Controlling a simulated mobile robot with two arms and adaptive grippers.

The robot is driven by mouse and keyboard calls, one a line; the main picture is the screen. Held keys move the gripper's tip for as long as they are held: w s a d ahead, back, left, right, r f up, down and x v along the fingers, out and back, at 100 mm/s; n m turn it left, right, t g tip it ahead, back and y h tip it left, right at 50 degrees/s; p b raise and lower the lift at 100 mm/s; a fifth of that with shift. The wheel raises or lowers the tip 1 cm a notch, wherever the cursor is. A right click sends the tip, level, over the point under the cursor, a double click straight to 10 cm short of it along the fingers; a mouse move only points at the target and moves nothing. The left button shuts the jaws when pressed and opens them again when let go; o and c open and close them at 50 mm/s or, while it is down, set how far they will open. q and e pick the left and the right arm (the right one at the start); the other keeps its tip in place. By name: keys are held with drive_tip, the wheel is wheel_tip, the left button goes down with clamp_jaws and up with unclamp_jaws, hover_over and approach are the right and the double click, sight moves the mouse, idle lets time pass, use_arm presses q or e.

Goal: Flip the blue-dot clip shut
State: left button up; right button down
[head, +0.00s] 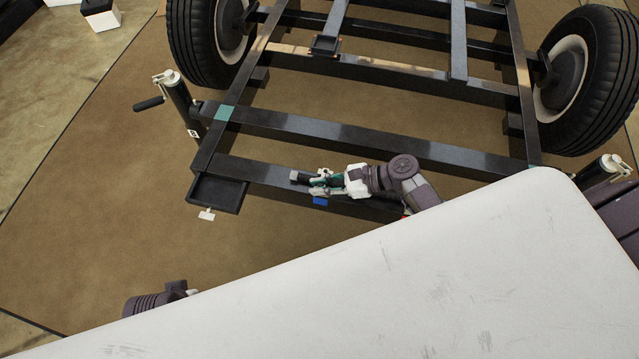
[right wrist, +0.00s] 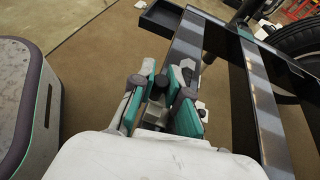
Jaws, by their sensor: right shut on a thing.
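A blue mark (head: 320,201) shows on the near black beam of the trailer frame, just below my right gripper. My right gripper (head: 322,182) is at this beam, its arm coming in from the right. It is shut on the small dark blue-dot clip (head: 299,177), whose end sticks out to the left of the fingers. My left gripper is out of view; only part of my left arm shows.
The black trailer frame (head: 340,133) has wheels (head: 205,40) (head: 585,80) at both sides. A jack with a crank (head: 180,100) stands at its left corner, beside a black tray (head: 217,193). A red mark (head: 405,216) shows near my right arm. Brown floor (head: 90,220) is clear at left.

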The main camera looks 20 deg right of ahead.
drive_tip(key=c, duration=1.1)
unclamp_jaws()
drive_tip(key=shift+c, duration=0.2)
drive_tip(key=shift+s+d+r, duration=0.1)
drive_tip(key=shift+s+d, duration=0.05)
drive_tip(key=shift+d, duration=0.15)
drive_tip(key=v, duration=1.1)
drive_tip(key=shift+d, duration=0.2)
drive_tip(key=shift+s, duration=0.1)
